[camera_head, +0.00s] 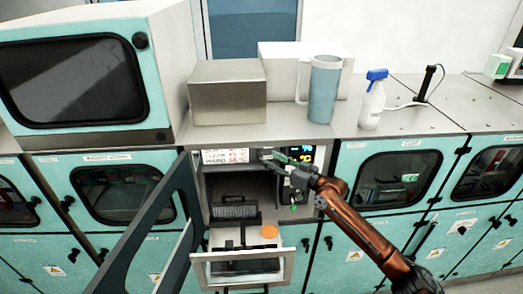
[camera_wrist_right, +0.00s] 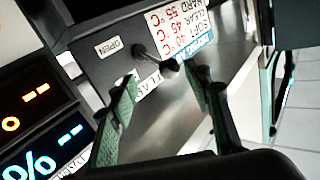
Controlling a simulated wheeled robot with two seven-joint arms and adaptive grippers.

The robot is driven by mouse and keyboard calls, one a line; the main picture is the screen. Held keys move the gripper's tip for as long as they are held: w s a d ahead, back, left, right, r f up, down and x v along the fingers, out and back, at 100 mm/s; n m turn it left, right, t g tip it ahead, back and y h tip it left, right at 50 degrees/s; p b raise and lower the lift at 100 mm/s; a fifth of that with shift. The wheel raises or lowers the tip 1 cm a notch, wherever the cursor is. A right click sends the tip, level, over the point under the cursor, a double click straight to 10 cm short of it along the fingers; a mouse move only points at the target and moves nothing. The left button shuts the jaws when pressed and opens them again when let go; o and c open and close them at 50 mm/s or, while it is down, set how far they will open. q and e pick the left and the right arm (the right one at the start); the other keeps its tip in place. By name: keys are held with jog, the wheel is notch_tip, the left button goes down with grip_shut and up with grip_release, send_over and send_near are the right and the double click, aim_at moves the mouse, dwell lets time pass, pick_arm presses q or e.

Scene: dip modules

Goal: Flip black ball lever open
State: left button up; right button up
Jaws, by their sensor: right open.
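The black ball lever (camera_wrist_right: 172,64) shows in the right wrist view as a short dark rod with a round ball end, on a dark panel beside a white OPEN label (camera_wrist_right: 113,46). My right gripper (camera_wrist_right: 165,74) is open, with its green-padded fingertips on either side of the ball end. I cannot tell whether either finger touches it. In the head view my right gripper (camera_head: 272,157) is at the upper front of the open cabinet bay, and the lever cannot be made out there. My left gripper is not in view.
Below the gripper, a pulled-out drawer (camera_head: 243,254) sits near an orange disc (camera_head: 269,231) and a black rack (camera_head: 235,208). An open door (camera_head: 150,225) stands to the left. A blue jug (camera_head: 324,90), grey box (camera_head: 228,92) and spray bottle (camera_head: 372,104) stand on the counter above.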

aim_at(260, 154)
jog(key=x, duration=0.3)
jog(key=p+x, duration=0.1)
jog(key=x, duration=0.1)
jog(key=shift+s+a+r, duration=0.25)
jog(key=shift+s+a, duration=0.1)
jog(key=shift+w+a+f, duration=0.1)
jog(key=shift+w, duration=0.15)
jog(key=shift+s, duration=0.2)
jog(key=shift+w, duration=0.15)
jog(key=c, duration=1)
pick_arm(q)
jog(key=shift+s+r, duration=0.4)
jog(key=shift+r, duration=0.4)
pick_arm(e)
jog(key=shift+f, duration=0.1)
grip_shut()
